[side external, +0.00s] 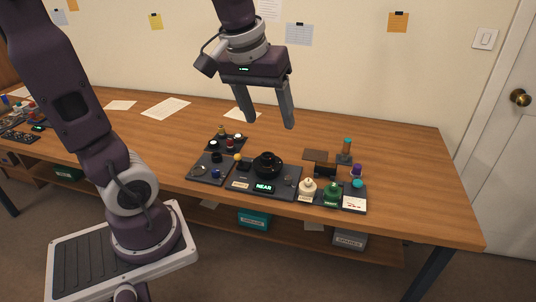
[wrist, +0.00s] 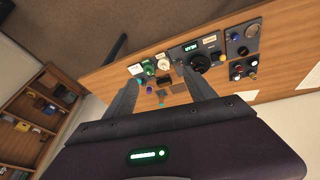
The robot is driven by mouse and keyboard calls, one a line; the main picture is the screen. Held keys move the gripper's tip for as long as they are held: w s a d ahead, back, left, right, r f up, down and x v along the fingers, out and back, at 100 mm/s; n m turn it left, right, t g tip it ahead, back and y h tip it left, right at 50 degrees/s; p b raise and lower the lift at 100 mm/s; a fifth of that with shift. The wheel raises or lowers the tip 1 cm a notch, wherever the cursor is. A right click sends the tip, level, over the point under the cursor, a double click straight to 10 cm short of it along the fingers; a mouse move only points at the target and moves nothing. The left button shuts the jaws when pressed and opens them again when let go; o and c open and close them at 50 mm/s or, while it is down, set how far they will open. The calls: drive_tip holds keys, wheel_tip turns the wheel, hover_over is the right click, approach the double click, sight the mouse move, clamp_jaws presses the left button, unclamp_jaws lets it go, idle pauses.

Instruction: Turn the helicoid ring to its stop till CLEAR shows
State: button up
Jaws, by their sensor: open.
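The helicoid ring looks to be the black ribbed round part (side external: 267,164) on a dark base plate near the bench's front edge. It also shows in the wrist view (wrist: 201,62), close to one fingertip in the picture. A small display (side external: 264,188) in front of it reads NEAR in green; in the wrist view the display (wrist: 190,47) is lit but small. My gripper (side external: 268,122) is open and empty, held well above the bench and the ring, with its fingers pointing down.
The bench (side external: 410,190) is bare at right.

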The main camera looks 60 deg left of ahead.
drive_tip(key=w+a+f+n+g, duration=0.2)
drive_tip(key=w+a+f+n, duration=0.45)
drive_tip(key=w+a, duration=0.3)
drive_tip(key=n+g+h, duration=0.1)
drive_tip(key=n+g, duration=0.1)
drive_tip(key=n, duration=0.5)
hover_over(268, 155)
wheel_tip(268, 155, down, 14)
drive_tip(key=shift+d, duration=0.1)
wheel_tip(268, 155, down, 7)
drive_tip(key=shift+f, duration=0.1)
drive_tip(key=c, duration=1.4)
drive_tip(key=shift+m, duration=0.25)
